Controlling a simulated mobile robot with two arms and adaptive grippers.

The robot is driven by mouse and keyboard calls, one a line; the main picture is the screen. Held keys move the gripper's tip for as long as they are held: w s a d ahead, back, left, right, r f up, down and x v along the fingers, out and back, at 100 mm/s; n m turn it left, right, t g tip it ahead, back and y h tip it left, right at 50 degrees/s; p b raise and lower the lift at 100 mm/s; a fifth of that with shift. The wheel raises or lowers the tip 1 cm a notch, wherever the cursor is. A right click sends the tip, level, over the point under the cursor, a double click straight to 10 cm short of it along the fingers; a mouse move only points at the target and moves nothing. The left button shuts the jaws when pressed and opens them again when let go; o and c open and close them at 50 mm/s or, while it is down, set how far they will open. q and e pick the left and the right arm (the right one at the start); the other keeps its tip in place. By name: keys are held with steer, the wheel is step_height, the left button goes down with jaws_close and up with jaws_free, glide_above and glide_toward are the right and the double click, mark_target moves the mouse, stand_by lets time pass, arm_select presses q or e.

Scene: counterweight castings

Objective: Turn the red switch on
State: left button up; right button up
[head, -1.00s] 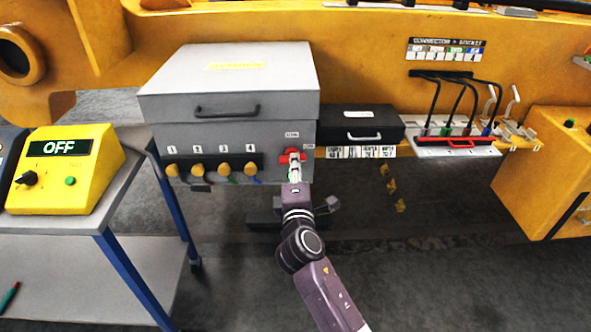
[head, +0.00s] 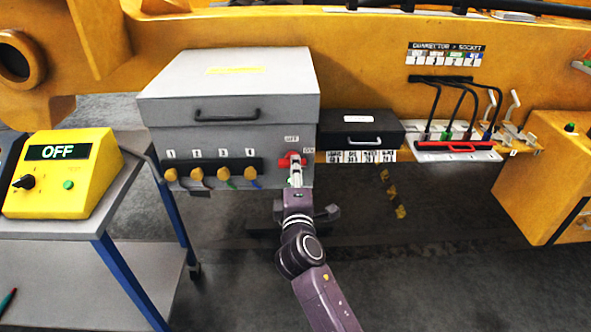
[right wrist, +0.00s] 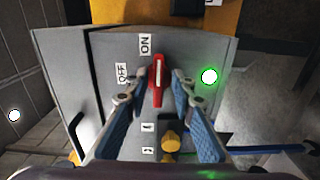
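The red switch (head: 284,161) is on the front of the grey box, at its lower right. In the right wrist view the red switch handle (right wrist: 158,85) is in line with the ON label (right wrist: 145,44), and the OFF label (right wrist: 122,73) is off to its left. My right gripper (head: 296,163) is at the switch and hides part of it in the head view. In the right wrist view its fingers (right wrist: 161,85) are on either side of the handle, open, with gaps showing. A bright green lamp (right wrist: 209,77) shows beside the switch. My left gripper is not in view.
The grey box (head: 225,110) has several yellow plugs (head: 197,174) on its front. A black case (head: 361,126) is to its right. A yellow unit reading OFF (head: 58,151) stands on a cart at left. Open floor lies below.

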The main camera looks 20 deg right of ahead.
steer(key=v, duration=1.2)
steer(key=shift+r, duration=0.1)
steer(key=s+a+f+g+y, duration=0.1)
steer(key=a+f+g+y, duration=0.1)
steer(key=f, duration=1)
steer(key=s+a+f+g+y, duration=0.1)
steer(key=a+f+g+y, duration=0.15)
steer(key=f, duration=0.95)
steer(key=s+f+m+g, duration=0.15)
steer(key=s+f, duration=0.25)
steer(key=f, duration=0.5)
steer(key=s+f+m+g, duration=0.15)
steer(key=s+f, duration=0.25)
steer(key=f, duration=0.4)
steer(key=s+d+f+m+g, duration=0.2)
steer(key=s+f+g, duration=0.1)
steer(key=s+f, duration=0.6)
steer(key=s+d+f+m+g, duration=0.2)
steer(key=s+f, duration=0.6)
steer(key=s, duration=0.2)
steer(key=s+d+f+m+g, duration=0.2)
steer(key=s+d+f, duration=0.1)
steer(key=s, duration=0.6)
steer(key=s+d+f+m+g, duration=0.2)
steer(key=s+d+f+m, duration=0.1)
steer(key=s, duration=0.6)
steer(key=shift+d+f, duration=0.45)
steer(key=shift+d, duration=0.05)
